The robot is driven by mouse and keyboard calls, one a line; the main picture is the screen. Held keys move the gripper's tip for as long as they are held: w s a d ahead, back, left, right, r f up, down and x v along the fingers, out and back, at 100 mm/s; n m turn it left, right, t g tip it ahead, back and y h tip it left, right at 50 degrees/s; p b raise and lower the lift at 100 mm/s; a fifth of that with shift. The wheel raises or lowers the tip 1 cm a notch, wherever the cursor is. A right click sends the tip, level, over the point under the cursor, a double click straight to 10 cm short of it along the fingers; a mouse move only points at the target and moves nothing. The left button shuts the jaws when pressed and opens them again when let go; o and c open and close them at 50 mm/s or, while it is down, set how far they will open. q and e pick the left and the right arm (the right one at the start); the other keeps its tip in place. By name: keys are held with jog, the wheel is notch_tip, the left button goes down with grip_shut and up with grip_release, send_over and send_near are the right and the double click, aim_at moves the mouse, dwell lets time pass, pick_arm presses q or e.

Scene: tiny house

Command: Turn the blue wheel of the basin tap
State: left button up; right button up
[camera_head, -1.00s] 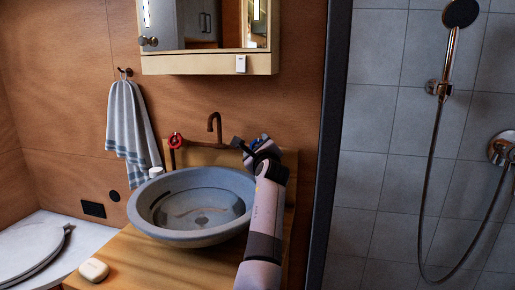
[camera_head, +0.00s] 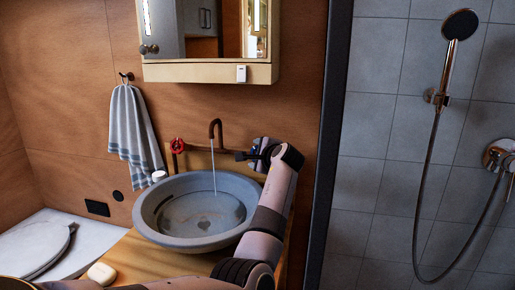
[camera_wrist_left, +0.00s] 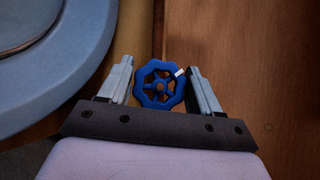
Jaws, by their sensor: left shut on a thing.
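The blue wheel (camera_wrist_left: 158,88) of the tap sits between the two fingers of my left gripper (camera_wrist_left: 159,68) in the left wrist view. The gripper is shut on the wheel. In the head view my left gripper (camera_head: 259,151) is behind the right side of the basin (camera_head: 143,212) and largely covers the wheel. The red wheel (camera_head: 177,146) is at the left of the tap. A thin stream of water (camera_head: 214,170) falls from the brown spout (camera_head: 215,127) into the basin. My right gripper is not in view.
A soap bar (camera_head: 101,273) lies on the wooden counter (camera_head: 135,258) at the front left. A small white object (camera_head: 159,175) stands by the basin's left rim. A striped towel (camera_head: 130,125) hangs at the left. The mirror cabinet (camera_head: 205,71) is above, and a dark post (camera_head: 330,160) stands right of my arm.

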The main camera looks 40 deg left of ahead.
pick_arm(q)
jog(key=shift+n+p, duration=0.35)
jog(key=shift+n, duration=0.05)
jog(key=shift+f, duration=0.1)
jog(key=o, duration=1)
jog(key=shift+c, duration=0.2)
